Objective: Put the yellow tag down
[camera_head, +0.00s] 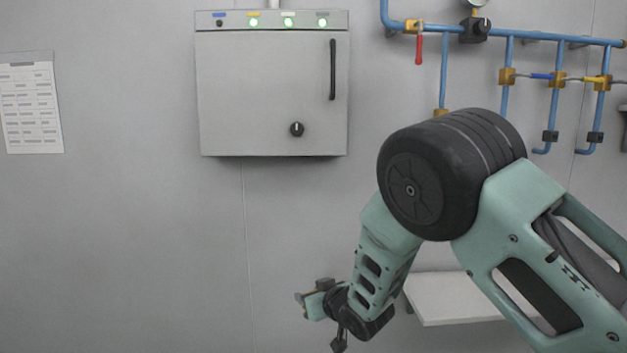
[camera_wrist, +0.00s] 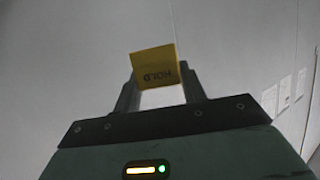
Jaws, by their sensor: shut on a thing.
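The yellow tag (camera_wrist: 153,66) shows in the wrist view between the fingertips of my gripper (camera_wrist: 160,88). Its printed word, HOLD, appears upside down. My gripper is shut on the tag and holds it up, with plain grey wall behind it. In the head view my gripper (camera_head: 303,300) is at the lower middle, pointing left. The tag is too small there to make out clearly.
A white shelf (camera_head: 455,300) is on the wall at the lower right, partly behind my arm. A grey cabinet (camera_head: 265,95) hangs above. Blue pipes (camera_head: 505,33) with valves run at the upper right. A paper sheet (camera_head: 31,105) is at the left. The wall at lower left is clear.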

